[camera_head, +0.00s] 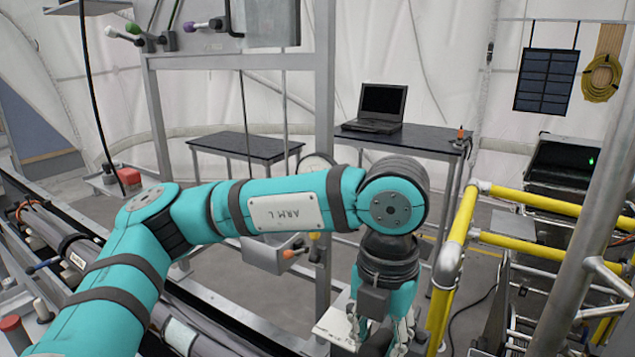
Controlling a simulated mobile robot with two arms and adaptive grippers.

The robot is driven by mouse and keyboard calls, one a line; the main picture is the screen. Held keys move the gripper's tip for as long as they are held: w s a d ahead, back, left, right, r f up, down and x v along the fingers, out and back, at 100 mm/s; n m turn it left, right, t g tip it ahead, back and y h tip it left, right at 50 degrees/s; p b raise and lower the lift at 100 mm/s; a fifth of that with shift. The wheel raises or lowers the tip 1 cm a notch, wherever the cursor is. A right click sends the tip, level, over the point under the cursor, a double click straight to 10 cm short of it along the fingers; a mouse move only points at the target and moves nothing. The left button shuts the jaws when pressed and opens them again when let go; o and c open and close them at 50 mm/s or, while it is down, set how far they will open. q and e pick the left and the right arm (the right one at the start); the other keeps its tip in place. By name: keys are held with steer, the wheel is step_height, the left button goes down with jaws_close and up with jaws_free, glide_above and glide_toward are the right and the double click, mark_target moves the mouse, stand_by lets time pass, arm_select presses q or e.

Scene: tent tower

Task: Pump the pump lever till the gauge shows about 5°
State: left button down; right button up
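My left arm, teal and marked "ARM L", reaches across the picture from the lower left. My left gripper (385,340) points down at the bottom, right of the middle; its fingertips run into the lower edge, so I cannot see whether it is open or holds anything. A short orange-tipped lever (292,253) sticks out from a grey box (265,256) below the forearm, apart from the gripper; I cannot tell if it is the pump lever. A round pale dial (318,161), perhaps the gauge, is mostly hidden behind my arm; no reading shows. My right gripper is not in view.
A grey metal frame (325,75) stands behind my arm. Yellow railings (456,235) rise close to the gripper's right. A laptop (380,106) sits on a dark table (425,140) at the back. Pipes (85,250) run along the left. Levers with coloured knobs (140,35) are at the upper left.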

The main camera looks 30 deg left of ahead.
arm_select(q)
step_height(320, 180, down, 9)
steer(key=s+b, duration=0.2)
steer(key=b, duration=0.6)
steer(key=shift+s+r+b, duration=0.2)
steer(key=shift+s+b, duration=0.05)
steer(key=shift+b, duration=0.05)
stand_by(0.6)
stand_by(0.3)
steer(key=shift+s+a+f+b, duration=0.1)
steer(key=shift+s+f+b, duration=0.1)
steer(key=shift+f+b, duration=0.9)
steer(key=shift+s+f+b, duration=0.2)
steer(key=shift+f+b, duration=2.85)
steer(key=shift+f, duration=0.35)
